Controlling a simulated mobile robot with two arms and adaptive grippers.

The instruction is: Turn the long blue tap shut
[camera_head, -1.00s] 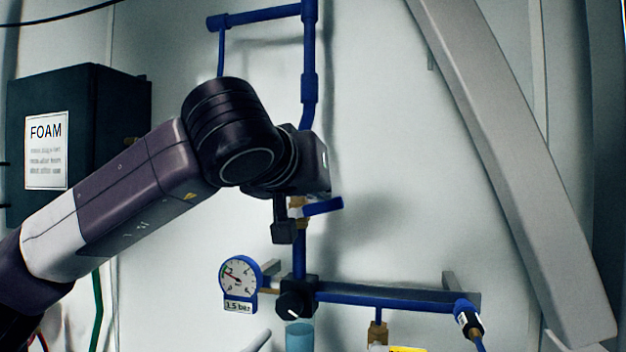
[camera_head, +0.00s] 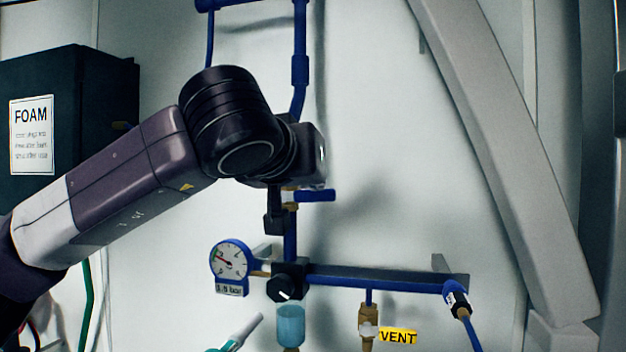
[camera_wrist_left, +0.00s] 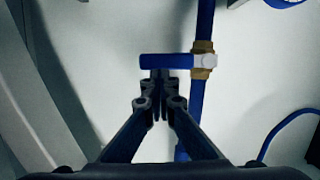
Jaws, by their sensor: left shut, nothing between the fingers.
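The long blue tap handle (camera_head: 316,195) sits on a brass valve body (camera_head: 290,196) in the vertical blue pipe. It points right in the head view, roughly level and crosswise to the pipe. In the left wrist view the handle (camera_wrist_left: 166,61) runs left from the brass valve (camera_wrist_left: 202,60), also crosswise to the pipe. My left gripper (camera_head: 274,224) hangs in front of the valve, just left of the pipe. In the left wrist view its fingertips (camera_wrist_left: 157,84) are together, empty, close by the handle; whether they touch it I cannot tell. My right gripper is not in view.
A pressure gauge (camera_head: 231,262), a black knob (camera_head: 288,281) and a light blue cup (camera_head: 291,320) are below the tap. A brass valve (camera_head: 368,327) with a yellow VENT tag (camera_head: 398,337) hangs lower right. A grey beam (camera_head: 500,150) slants on the right. Wall right of the tap is clear.

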